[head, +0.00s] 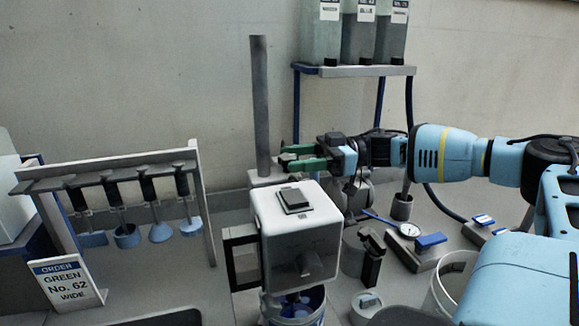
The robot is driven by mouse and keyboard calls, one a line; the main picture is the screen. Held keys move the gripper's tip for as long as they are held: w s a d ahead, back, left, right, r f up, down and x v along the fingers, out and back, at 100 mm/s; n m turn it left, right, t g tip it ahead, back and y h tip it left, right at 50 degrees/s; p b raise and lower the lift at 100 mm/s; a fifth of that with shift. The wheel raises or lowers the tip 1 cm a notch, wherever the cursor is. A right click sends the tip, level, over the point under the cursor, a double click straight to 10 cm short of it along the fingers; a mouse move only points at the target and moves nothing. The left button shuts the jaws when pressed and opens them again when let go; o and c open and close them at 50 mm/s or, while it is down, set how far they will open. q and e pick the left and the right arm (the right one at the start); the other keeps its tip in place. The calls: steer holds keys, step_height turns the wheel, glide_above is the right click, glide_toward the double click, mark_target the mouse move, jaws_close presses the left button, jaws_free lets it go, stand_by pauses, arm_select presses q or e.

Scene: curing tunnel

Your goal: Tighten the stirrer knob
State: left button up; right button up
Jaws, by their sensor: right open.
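The stirrer has a white box-shaped head (318,215) in the middle of the head view, in front of a tall grey post (260,105). A dark square piece (295,199) sits on its top, and a grey rounded part shows on its front. I cannot tell for sure which part is the knob. My right gripper (284,157) reaches in from the right, behind and above the white head. Its green fingers are open, pointing left close to the post; I cannot tell whether they touch anything. Nothing is visibly held. My left gripper is not in view.
A pot (318,306) with blue contents stands under the head. A rack (110,170) with hanging tools and an order card (66,285) are left. A bottle shelf (350,71) stands behind. A dial gauge (409,231), blue-topped blocks and a white bucket (440,290) crowd the right.

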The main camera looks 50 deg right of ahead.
steer(key=shift+w+a, duration=0.2)
steer(key=shift+a, duration=0.15)
steer(key=shift+c, duration=0.3)
steer(key=c, duration=0.9)
steer(key=shift+r, duration=0.1)
